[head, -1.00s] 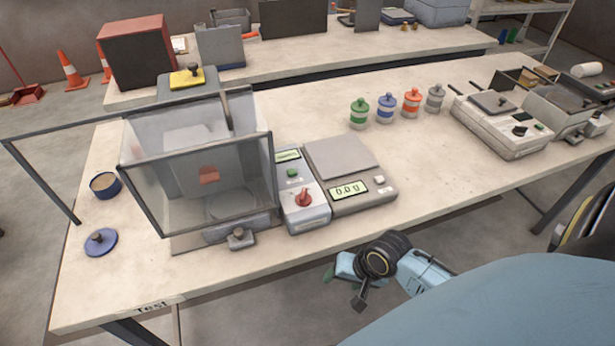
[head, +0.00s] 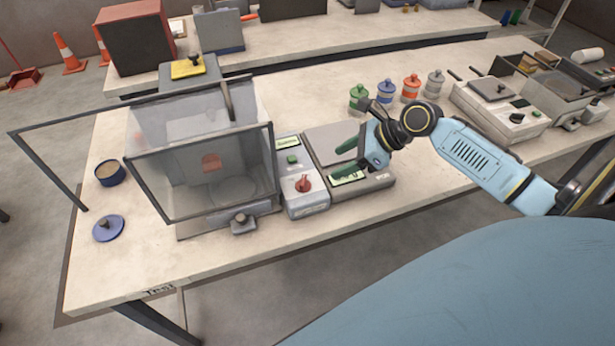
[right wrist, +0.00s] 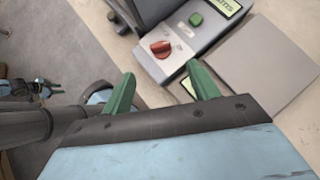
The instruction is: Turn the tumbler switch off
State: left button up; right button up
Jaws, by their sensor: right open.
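The tumbler's control box (head: 303,200) stands beside the clear-walled enclosure, with a red rotary switch (head: 303,184) on its upper face and a green button (head: 292,160) behind it. The red switch also shows in the right wrist view (right wrist: 161,48), beyond and between the green fingertips. My right gripper (head: 342,163) is open and empty. In the head view it is over the scale, to the right of the red switch and apart from it, with its fingers pointing left.
The scale (head: 372,187) stands right against the control box, partly hidden by my gripper. The clear enclosure (head: 200,170) with a dark frame is on the left. Several coloured canisters (head: 386,93) stand behind. The table's front strip (head: 250,265) is clear.

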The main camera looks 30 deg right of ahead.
aim_at(304, 180)
jog(key=b+x, duration=0.1)
jog(key=x, duration=1.1)
jog(key=c, duration=1)
